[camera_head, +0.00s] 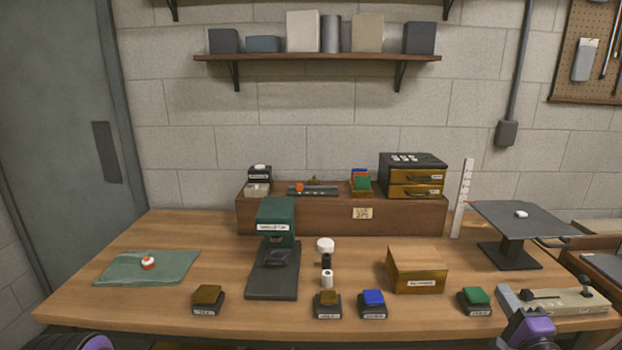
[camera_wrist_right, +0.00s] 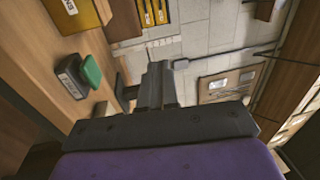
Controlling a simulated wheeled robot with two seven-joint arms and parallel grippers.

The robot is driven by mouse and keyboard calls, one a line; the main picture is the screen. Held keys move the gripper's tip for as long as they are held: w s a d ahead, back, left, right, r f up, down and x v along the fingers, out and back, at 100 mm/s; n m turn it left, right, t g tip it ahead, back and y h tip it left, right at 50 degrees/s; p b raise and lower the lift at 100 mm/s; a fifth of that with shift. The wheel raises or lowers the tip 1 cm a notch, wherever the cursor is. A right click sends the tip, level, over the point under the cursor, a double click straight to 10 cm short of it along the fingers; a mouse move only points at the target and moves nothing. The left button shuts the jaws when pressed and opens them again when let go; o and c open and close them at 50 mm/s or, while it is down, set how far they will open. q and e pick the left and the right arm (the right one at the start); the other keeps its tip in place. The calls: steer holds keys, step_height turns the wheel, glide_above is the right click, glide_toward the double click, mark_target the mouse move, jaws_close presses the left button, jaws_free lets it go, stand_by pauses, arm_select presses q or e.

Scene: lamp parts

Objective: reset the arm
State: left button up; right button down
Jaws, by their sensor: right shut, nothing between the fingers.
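My right gripper (camera_head: 505,293) is at the lower right of the head view, above the table's front edge. It is just right of the green-topped block (camera_head: 475,296). In the right wrist view its dark fingers (camera_wrist_right: 158,84) are together with nothing between them. The green block (camera_wrist_right: 91,72) lies left of the fingers there, apart from them. A purple part of my right arm (camera_head: 535,328) shows behind the gripper. My left gripper is not in view.
The wooden table (camera_head: 340,222) holds a green press (camera_head: 276,215), a gold box (camera_head: 417,270), several small coloured blocks and a green mat (camera_head: 120,271). A dark raised stand (camera_head: 510,252) and a beige device (camera_head: 570,300) are near my right gripper. A brown riser (camera_head: 300,215) runs along the back.

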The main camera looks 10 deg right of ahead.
steer(key=s+a+f+n+g, duration=0.3)
steer(key=f, duration=0.4)
steer(key=s+a+f+n+g+h, duration=0.1)
steer(key=s+a+f+n+g, duration=0.25)
steer(key=f, duration=0.35)
steer(key=s+a+f+n+g, duration=0.3)
steer(key=f+g, duration=0.1)
steer(key=f, duration=0.3)
steer(key=s+a+f+n+g, duration=0.1)
steer(key=s+a+f+g, duration=0.1)
steer(key=s+f, duration=0.2)
steer(key=s+a+f+n+g, duration=0.1)
steer(key=s+a+f+g, duration=0.1)
steer(key=s, duration=0.7)
steer(key=s+a+f+n+g, duration=0.1)
steer(key=s+a+f+g, duration=0.1)
steer(key=s+a+f, duration=0.2)
steer(key=s+f, duration=0.2)
steer(key=s, duration=0.1)
steer(key=shift+s+y, duration=0.3)
steer(key=shift+y, duration=0.1)
steer(key=shift+a+f, duration=0.1)
